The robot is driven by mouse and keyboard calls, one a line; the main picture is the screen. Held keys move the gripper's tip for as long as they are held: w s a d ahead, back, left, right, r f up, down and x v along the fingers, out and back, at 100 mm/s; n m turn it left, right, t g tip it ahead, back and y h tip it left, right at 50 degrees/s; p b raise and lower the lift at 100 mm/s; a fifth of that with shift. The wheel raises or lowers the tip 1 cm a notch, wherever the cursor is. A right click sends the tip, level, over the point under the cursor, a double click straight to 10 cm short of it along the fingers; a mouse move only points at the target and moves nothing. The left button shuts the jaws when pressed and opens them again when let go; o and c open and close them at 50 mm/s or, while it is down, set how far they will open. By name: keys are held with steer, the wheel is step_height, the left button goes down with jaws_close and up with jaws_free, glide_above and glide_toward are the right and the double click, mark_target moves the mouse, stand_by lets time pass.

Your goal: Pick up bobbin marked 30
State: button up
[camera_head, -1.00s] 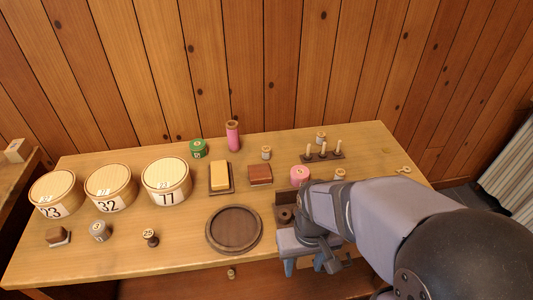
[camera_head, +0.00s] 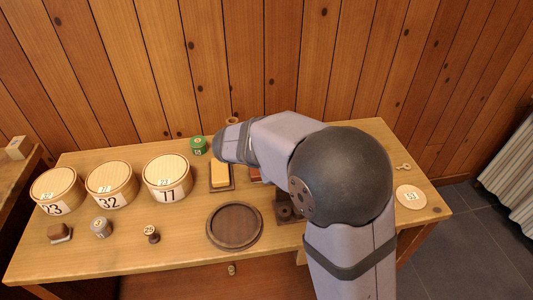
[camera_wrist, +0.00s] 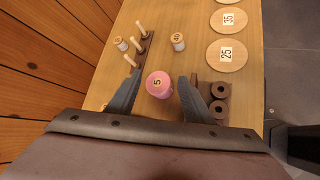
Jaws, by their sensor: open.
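I cannot make out a bobbin clearly marked 30. In the wrist view, two small pale bobbins stand past the fingers: one (camera_wrist: 120,44) beside a peg rack, its mark unclear, and one (camera_wrist: 178,42) to the right whose mark looks like 40. A pink spool (camera_wrist: 158,86) marked 5 shows between the fingers of my gripper (camera_wrist: 160,76), which is open and empty. In the head view my arm hides the gripper and these bobbins. A small dark bobbin (camera_head: 152,237) with a pale marked top and a grey spool (camera_head: 101,228) stand at the front left.
A dark round tray (camera_head: 258,228) lies at front centre. A peg rack (camera_wrist: 140,50) and flat discs (camera_wrist: 227,54) (camera_wrist: 229,18) flank the bobbins. A wooden wall (camera_head: 230,60) closes the back.

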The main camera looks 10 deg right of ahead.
steer(key=w+a+f+n+t+b, duration=0.1)
steer(key=w+a+n, duration=0.2)
steer(key=w+a+f+n+t+h+b, duration=0.1)
steer(key=w+a+f+n+b, duration=0.1)
steer(key=w+a, duration=0.2)
steer(key=w+a+f+n+t+h+b, duration=0.1)
steer(key=w+a+n+b, duration=0.1)
steer(key=w+a+n, duration=0.1)
steer(key=shift+w+a+f+n+t, duration=0.15)
steer(key=shift+a+f+n+t, duration=0.2)
steer(key=shift+a, duration=0.2)
steer(key=shift+x, duration=3.7)
steer(key=shift+w+a+f, duration=0.1)
steer(key=shift+a, duration=0.1)
steer(key=c, duration=1.1)
